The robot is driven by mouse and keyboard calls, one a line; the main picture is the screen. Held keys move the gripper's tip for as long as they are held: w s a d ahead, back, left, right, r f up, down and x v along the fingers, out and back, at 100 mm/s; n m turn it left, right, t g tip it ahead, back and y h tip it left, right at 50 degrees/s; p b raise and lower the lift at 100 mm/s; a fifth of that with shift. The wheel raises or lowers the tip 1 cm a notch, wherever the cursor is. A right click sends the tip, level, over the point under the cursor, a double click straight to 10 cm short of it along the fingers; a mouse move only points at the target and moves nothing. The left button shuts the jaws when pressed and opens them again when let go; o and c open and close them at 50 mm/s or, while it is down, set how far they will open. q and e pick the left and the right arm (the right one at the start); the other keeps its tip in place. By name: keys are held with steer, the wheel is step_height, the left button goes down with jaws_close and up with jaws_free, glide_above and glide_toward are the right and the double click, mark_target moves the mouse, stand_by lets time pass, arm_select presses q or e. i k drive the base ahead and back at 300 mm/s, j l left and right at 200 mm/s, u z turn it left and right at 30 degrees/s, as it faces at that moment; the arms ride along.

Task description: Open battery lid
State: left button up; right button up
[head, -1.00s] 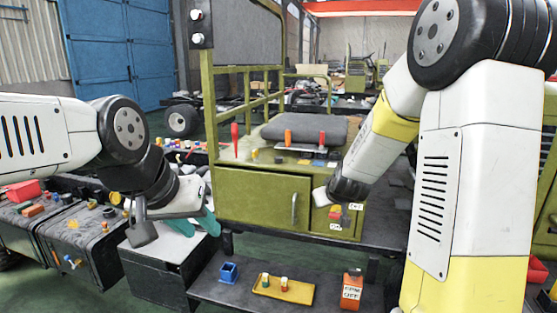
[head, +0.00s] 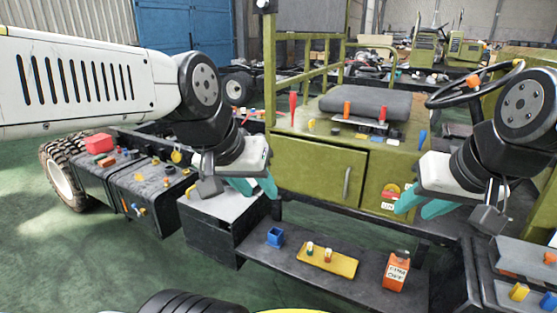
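A dark box with a light grey flat top (head: 225,207), which may be the battery box with its lid, stands at the lower left of the vehicle in the head view. Its top lies flat and looks closed. My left gripper (head: 254,188) hangs over the back right part of this top, its teal fingers apart and empty. I cannot tell whether they touch it. My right gripper (head: 423,205) is at the right, in front of the green body, with its teal fingers apart and nothing between them. The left gripper hides part of the box top.
A green cabinet door (head: 315,170) with a handle is shut. A low shelf (head: 290,268) holds a blue cup (head: 275,237), a yellow tray (head: 345,266) and an orange box (head: 396,270). Dark boxes with small parts (head: 150,185) stand left. Green floor is open at front left.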

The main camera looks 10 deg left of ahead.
mark_target(227, 207)
steer(key=i+j+u, duration=0.35)
steer(key=i+j, duration=0.35)
steer(key=j, duration=0.25)
steer(key=i+j+u, duration=0.3)
steer(key=i+j, duration=0.45)
steer(key=j, duration=0.1)
